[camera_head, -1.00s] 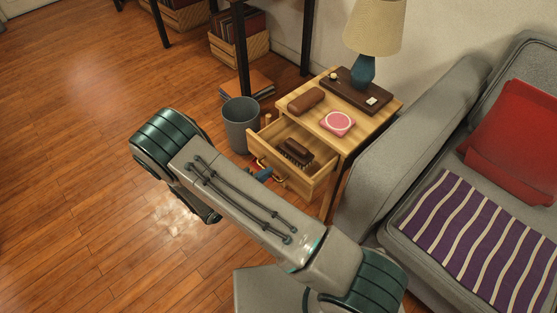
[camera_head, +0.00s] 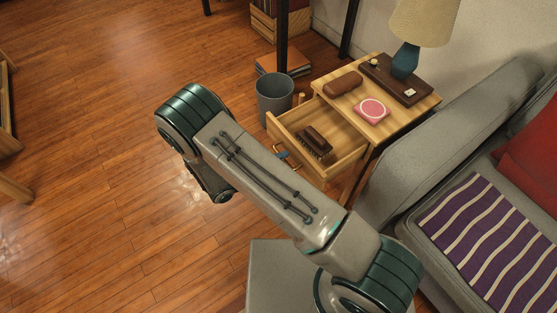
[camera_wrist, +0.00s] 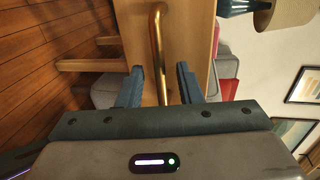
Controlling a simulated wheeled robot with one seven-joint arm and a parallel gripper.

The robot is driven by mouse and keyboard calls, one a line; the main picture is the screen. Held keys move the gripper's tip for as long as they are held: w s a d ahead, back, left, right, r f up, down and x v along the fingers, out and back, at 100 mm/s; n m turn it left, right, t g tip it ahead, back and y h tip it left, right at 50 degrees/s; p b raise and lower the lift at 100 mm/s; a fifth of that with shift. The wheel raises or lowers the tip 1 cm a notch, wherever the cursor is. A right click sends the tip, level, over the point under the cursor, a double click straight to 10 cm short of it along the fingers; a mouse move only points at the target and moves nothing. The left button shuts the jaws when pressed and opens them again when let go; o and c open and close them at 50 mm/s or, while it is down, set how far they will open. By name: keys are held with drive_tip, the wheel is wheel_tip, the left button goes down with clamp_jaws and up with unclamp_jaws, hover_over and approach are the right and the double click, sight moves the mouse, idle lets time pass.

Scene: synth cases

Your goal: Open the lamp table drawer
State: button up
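The lamp table (camera_head: 389,127) is light wood with a lamp (camera_head: 405,62) at its back. Its drawer (camera_head: 350,162) stands well out, and a dark brown brush (camera_head: 315,139) lies inside. The drawer has a brass bar handle, clear in the wrist view (camera_wrist: 156,35). My gripper (camera_wrist: 160,86) is open, with one blue-grey finger on each side of the handle and gaps visible between. In the head view my gripper (camera_head: 283,153) is at the drawer front, largely hidden by my arm.
A grey bin (camera_head: 274,97) stands close to the drawer's left side. A grey sofa (camera_head: 415,165) with a striped purple cloth (camera_head: 480,225) is at the right. A brown case (camera_head: 342,84), a pink box (camera_head: 372,110) and a dark tray (camera_head: 400,82) sit on the tabletop.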

drive_tip(key=p+v, duration=0.1)
drive_tip(key=v, duration=1.2)
drive_tip(key=shift+s+a+p, duration=0.2)
drive_tip(key=shift+a+p, duration=0.15)
drive_tip(key=shift+p, duration=0.05)
drive_tip(key=shift+r, duration=0.1)
drive_tip(key=w+d+r+m+g+y+p, duration=0.1)
drive_tip(key=d+r+m+g+p, duration=0.2)
drive_tip(key=d+r+m, duration=0.35)
drive_tip(key=w+d+r+m+g+y+p, duration=0.15)
drive_tip(key=d+r+m+g+p, duration=0.25)
drive_tip(key=r+m, duration=0.55)
drive_tip(key=d+r+m+g+y+p, duration=0.1)
drive_tip(key=d+r+m+g+p, duration=0.3)
drive_tip(key=r, duration=0.8)
drive_tip(key=s+d+r+m+t+y+p, duration=0.1)
drive_tip(key=s+d+r+m+y+p, duration=0.2)
drive_tip(key=r+m, duration=0.4)
drive_tip(key=s+d+r+m+t+y+p, duration=0.2)
drive_tip(key=d+r+m, duration=0.3)
drive_tip(key=r+m, duration=0.3)
drive_tip(key=s+d+r+m+t+y+p, duration=0.1)
drive_tip(key=s+d+r+m+y+p, duration=0.3)
drive_tip(key=r+m, duration=0.4)
drive_tip(key=shift+s+d+r+t+p, duration=0.2)
drive_tip(key=shift+d+r+t+p, duration=0.1)
drive_tip(key=shift+p, duration=0.15)
